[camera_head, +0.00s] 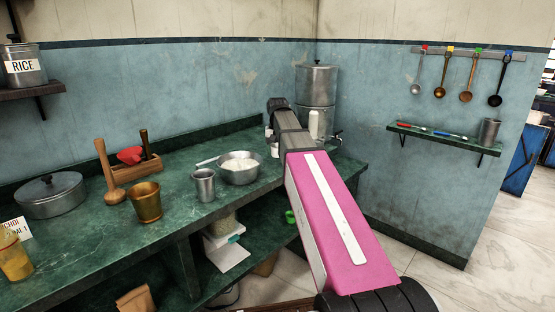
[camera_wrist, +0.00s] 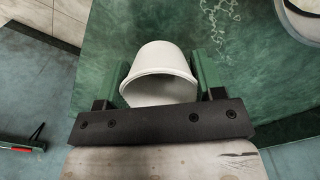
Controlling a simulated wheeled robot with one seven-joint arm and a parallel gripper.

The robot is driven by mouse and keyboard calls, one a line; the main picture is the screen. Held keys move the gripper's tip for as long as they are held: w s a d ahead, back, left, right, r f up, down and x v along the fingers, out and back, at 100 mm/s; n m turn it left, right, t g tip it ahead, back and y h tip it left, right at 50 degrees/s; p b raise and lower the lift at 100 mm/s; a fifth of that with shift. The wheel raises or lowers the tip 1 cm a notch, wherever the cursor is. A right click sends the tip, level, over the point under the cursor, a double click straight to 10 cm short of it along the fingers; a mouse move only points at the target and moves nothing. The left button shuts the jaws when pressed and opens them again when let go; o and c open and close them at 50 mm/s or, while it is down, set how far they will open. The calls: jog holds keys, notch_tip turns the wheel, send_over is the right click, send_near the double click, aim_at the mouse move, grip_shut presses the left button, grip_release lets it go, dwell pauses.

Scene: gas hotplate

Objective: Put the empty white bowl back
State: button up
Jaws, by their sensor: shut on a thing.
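The white bowl (camera_wrist: 160,58) sits between the two fingers of my gripper (camera_wrist: 158,78) in the wrist view, its rim toward the camera. The gripper is shut on it, with one finger on each side. The bowl is over the green counter near its edge; whether it touches the counter cannot be told. In the head view, my arm hides most of the gripper, and a small white shape beside the arm may be part of the bowl. The bowl's inside is only partly visible.
The green counter (camera_head: 80,265) holds a steel bowl of white contents (camera_head: 240,165), a steel cup (camera_head: 204,185), a brass mortar (camera_head: 146,202) and a lidded pot (camera_head: 50,195). A tall steel container (camera_head: 316,88) stands in the corner. A small wall shelf (camera_head: 440,138) is at right.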

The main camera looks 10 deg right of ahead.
aim_at(278, 165)
jog(key=shift+f, duration=1.85)
jog(key=shift+f, duration=0.1)
jog(key=o, duration=0.9)
jog(key=shift+o, duration=0.2)
notch_tip(278, 165, up, 12)
jog(key=shift+r, duration=0.15)
